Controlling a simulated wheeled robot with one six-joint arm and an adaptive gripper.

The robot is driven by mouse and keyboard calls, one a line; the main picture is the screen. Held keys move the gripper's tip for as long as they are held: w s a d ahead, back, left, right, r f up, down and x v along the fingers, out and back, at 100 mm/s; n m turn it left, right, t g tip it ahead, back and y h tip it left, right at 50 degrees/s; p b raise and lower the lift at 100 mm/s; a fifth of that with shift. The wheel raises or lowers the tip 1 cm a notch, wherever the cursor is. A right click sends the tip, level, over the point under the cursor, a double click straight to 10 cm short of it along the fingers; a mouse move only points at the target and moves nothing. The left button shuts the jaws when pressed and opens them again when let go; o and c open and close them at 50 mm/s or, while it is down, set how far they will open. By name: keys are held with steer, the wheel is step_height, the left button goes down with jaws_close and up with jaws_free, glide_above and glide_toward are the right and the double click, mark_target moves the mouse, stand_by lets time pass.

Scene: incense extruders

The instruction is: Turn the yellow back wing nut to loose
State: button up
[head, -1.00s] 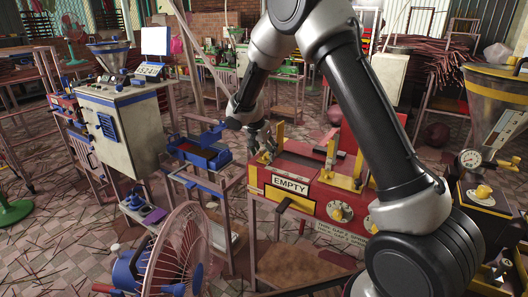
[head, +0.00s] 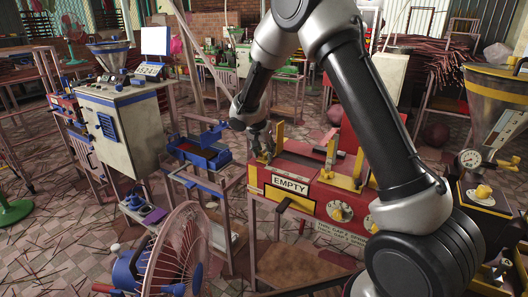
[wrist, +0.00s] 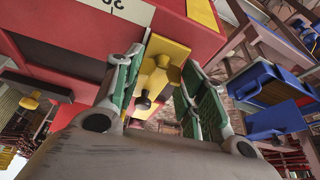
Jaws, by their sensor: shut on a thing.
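The red extruder (head: 300,172) has a white EMPTY sign (head: 290,186) on its front. My gripper (head: 264,154) is at the left end of its top, by a yellow upright post (head: 279,136). In the head view the gripper hides this nut. Another yellow knob (wrist: 30,102) shows at the left of the wrist view, clear of the fingers.
A blue press (head: 203,157) stands on a frame left of the extruder and shows close by in the wrist view (wrist: 272,88). A fan (head: 172,250) is in front. My arm blocks the view at right.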

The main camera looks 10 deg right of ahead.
steer(key=n+t+y, duration=0.1)
steer(key=n, duration=0.3)
steer(key=shift+d, duration=0.1)
steer(key=n+y, duration=0.2)
steer(key=n, duration=0.2)
steer(key=shift+d+n, duration=0.1)
steer(key=shift+n, duration=0.2)
steer(key=n+y, duration=0.1)
steer(key=n, duration=0.3)
steer(key=shift+d+y, duration=0.15)
steer(key=shift+y, duration=0.25)
steer(key=shift+n+g+y, duration=0.35)
steer(key=shift+n, duration=0.85)
steer(key=shift+n+g+y, duration=0.35)
steer(key=shift+n, duration=0.85)
steer(key=o, duration=1)
steer(key=shift+w, duration=0.1)
